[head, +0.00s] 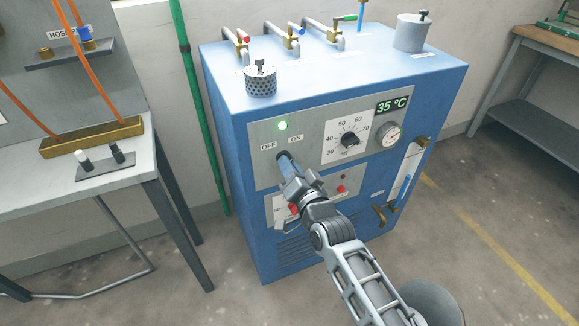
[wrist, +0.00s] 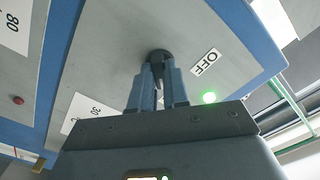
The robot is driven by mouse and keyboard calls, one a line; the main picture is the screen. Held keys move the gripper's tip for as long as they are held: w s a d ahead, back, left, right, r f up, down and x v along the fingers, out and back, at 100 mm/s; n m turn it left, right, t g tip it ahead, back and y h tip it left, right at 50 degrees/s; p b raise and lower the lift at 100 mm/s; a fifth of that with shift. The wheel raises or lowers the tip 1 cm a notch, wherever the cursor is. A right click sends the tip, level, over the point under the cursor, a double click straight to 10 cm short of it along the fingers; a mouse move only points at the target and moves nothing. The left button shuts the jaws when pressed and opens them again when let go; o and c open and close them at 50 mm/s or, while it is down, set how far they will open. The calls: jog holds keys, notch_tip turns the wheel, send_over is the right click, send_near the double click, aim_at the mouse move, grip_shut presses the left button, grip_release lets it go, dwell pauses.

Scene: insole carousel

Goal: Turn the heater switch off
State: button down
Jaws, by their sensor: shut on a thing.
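The heater switch (wrist: 158,56) is a dark knob on the grey panel of the blue heater cabinet. In the head view it sits just below the OFF and ON labels, mostly hidden by my gripper (head: 284,158). In the wrist view my gripper (wrist: 159,70) has its fingers close together on the switch. The fingers hide which way the switch points. The green lamp (head: 282,126) above the labels is lit, and it also shows in the wrist view (wrist: 209,97). The OFF label (wrist: 206,62) is beside the switch.
The panel also has a temperature dial (head: 349,140), a display (head: 392,104) reading 35 °C and a round gauge (head: 389,134). A lower panel with red buttons (head: 342,189) is near my wrist. A workbench (head: 60,190) stands at left.

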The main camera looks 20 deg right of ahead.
jog(key=shift+n, duration=8.6)
jog(key=shift+f, duration=0.1)
jog(key=c, duration=1.1)
grip_release()
jog(key=shift+s, duration=3.9)
